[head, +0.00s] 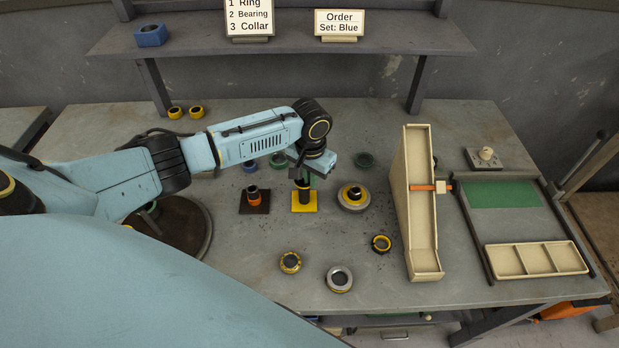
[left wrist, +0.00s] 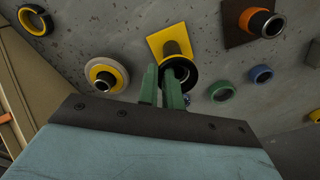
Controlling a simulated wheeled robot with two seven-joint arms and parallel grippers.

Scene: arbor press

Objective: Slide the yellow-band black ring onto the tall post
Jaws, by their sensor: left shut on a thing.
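My left gripper (head: 303,172) is above the post on the yellow plate. The tall dark post (head: 304,193) stands upright on a yellow square plate (head: 313,205). In the left wrist view the post (left wrist: 171,47) lines up with the ring; I cannot tell whether the ring is around its top or just above. Another black ring with a yellow band (head: 381,243) lies on the table. My right gripper is not in view.
A brown plate with an orange-ringed post (head: 253,199) stands left, a round flanged post (head: 354,198) right. Loose rings, blue (head: 250,166), green (head: 364,159), yellow (head: 290,262) and grey (head: 339,279), lie around. A tall cream frame (head: 416,150) stands farther right.

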